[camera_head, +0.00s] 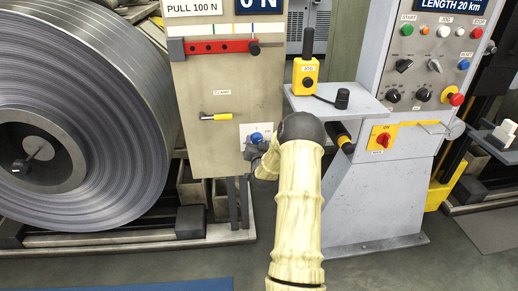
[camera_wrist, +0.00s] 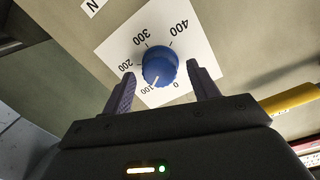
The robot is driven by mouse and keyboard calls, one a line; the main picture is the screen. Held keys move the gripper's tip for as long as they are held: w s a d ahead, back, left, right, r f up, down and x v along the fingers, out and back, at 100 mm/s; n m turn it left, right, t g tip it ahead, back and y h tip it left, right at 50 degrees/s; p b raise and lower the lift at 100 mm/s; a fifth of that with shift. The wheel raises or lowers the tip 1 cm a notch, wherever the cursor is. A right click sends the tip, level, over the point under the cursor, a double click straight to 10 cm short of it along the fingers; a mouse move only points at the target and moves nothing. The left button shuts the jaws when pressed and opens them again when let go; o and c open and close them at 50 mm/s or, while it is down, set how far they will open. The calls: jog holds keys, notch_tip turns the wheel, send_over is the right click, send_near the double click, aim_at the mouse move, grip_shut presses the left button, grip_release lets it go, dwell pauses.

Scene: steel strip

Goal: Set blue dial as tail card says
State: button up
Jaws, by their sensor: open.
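The blue dial (camera_head: 257,138) sits on a white scale plate on the beige cabinet. In the wrist view the blue dial (camera_wrist: 160,66) shows a white pointer line aimed at about the 100 mark on a scale from 0 to 400. My gripper (camera_wrist: 161,84) is open, with one finger on each side of the dial; I cannot tell whether either finger touches it. In the head view my wrist partly hides the gripper, just below the dial.
A yellow-handled lever (camera_head: 220,117) is left of the dial, below a red bar (camera_head: 215,46). A large steel coil (camera_head: 95,110) stands at left. A grey control console (camera_head: 375,190) with a shelf and yellow jog box (camera_head: 306,76) stands close on the right.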

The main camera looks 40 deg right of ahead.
jog(key=f+p+v, duration=0.1)
jog(key=v, duration=1.6)
jog(key=shift+a+r+p, duration=0.15)
jog(key=shift+r+p, duration=0.2)
jog(key=shift+r, duration=0.15)
